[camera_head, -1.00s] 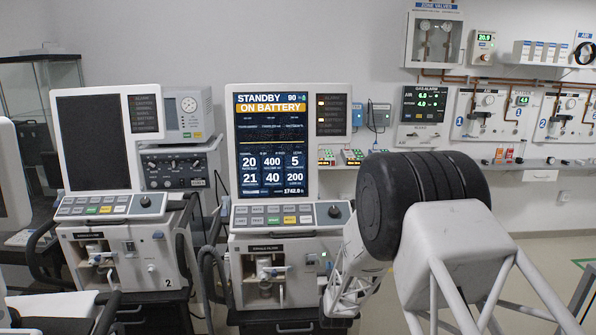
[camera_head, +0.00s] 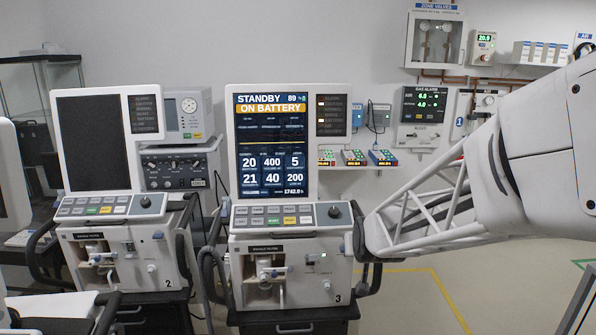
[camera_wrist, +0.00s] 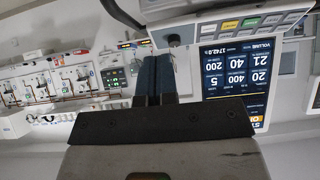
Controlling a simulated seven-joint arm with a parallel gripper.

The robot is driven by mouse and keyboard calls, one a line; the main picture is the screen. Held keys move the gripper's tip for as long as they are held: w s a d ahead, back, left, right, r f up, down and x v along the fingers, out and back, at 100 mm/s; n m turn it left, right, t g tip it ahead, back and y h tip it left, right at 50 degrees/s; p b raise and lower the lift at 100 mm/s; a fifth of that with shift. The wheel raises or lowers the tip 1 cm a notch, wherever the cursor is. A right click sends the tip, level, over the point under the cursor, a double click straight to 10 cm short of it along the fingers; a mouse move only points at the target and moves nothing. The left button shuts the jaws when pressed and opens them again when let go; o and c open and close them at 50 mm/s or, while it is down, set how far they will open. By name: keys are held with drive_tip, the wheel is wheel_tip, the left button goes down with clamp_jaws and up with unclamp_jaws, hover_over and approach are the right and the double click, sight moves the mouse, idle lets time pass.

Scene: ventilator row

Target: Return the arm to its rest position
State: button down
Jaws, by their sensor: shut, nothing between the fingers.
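My arm (camera_head: 515,165) enters the head view from the right edge as white links and a lattice section. It reaches down and left to the right side of ventilator 3. My gripper is not clearly visible there. In the wrist view my gripper (camera_wrist: 155,65) shows as two dark blue fingers side by side, shut and empty. Ventilator 3 (camera_head: 292,252) stands mid-left in the head view. Its screen (camera_head: 271,150) reads "STANDBY" and "ON BATTERY". The screen also shows upside down in the wrist view (camera_wrist: 235,75), right of the fingers. I cannot tell the gap to it.
Ventilator 2 (camera_head: 112,255) with a dark screen stands to the left. A small shelf (camera_head: 350,166) with several coloured modules is on the back wall, near a gas alarm panel (camera_head: 422,108). The floor (camera_head: 400,305) with yellow lines is clear below my arm.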

drive_tip(key=s+d+r+g, duration=0.1)
drive_tip(key=s+r+g, duration=0.1)
drive_tip(key=s, duration=1.5)
drive_tip(key=s+d+r+g, duration=0.2)
drive_tip(key=s+g, duration=0.3)
drive_tip(key=s, duration=1.2)
drive_tip(key=shift+r+m+h, duration=0.3)
drive_tip(key=shift+r, duration=0.3)
